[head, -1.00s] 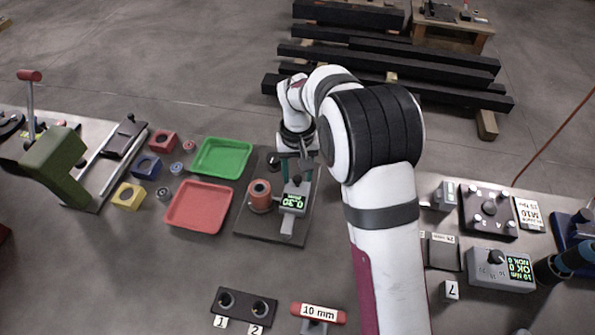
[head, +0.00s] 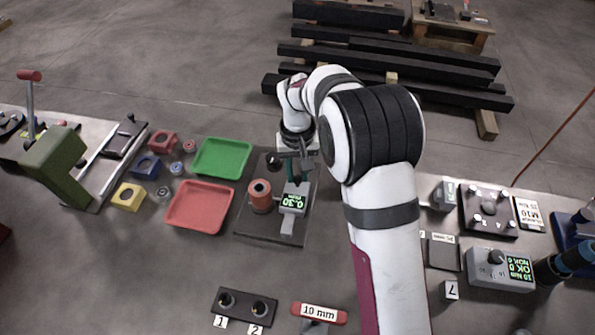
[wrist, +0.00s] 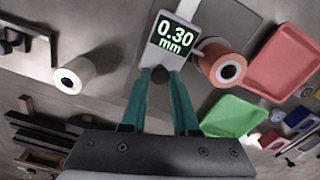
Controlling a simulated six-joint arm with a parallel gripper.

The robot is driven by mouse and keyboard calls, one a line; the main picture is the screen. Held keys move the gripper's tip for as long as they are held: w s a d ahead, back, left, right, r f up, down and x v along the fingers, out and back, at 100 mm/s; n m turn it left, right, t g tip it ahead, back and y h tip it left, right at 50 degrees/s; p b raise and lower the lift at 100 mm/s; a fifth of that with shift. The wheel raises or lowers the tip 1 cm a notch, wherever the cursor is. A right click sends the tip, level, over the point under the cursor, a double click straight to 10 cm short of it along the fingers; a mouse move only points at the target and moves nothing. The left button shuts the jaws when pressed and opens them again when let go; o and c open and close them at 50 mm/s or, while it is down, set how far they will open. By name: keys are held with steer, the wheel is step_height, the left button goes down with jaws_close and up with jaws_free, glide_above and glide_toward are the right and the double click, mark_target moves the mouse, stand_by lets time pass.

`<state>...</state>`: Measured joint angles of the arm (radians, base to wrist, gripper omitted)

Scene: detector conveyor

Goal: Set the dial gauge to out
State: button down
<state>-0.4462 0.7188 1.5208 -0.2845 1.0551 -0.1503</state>
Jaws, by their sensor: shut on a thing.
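The dial gauge (head: 294,198) is a small grey box with a lit green display reading 0.30 mm. It stands on a dark plate (head: 262,228) left of my arm in the head view. It also shows at the top of the wrist view (wrist: 185,55), with a dark knob (wrist: 160,74) at its near edge. My gripper (head: 297,180) is over the gauge. Its teal fingers, also in the wrist view (wrist: 160,80), are shut on the knob from both sides. The fingers partly hide the knob, and no mark on it can be read.
An orange-red cylinder (head: 260,196) stands close to the left of the gauge. A red tray (head: 200,206) and a green tray (head: 222,157) lie farther left. A white cylinder (wrist: 72,76) shows left in the wrist view.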

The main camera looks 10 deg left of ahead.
steer(key=shift+d, duration=0.15)
stand_by(0.6)
steer(key=d+m, duration=0.2)
steer(key=shift+s+d+m, duration=0.1)
steer(key=shift+s+m, duration=0.05)
steer(key=shift+m, duration=0.15)
steer(key=s+d+m, duration=0.3)
steer(key=d+m, duration=0.2)
steer(key=m, duration=0.2)
steer(key=shift+s+d, duration=0.25)
steer(key=shift+d, duration=0.05)
steer(key=c, duration=0.7)
jaws_free()
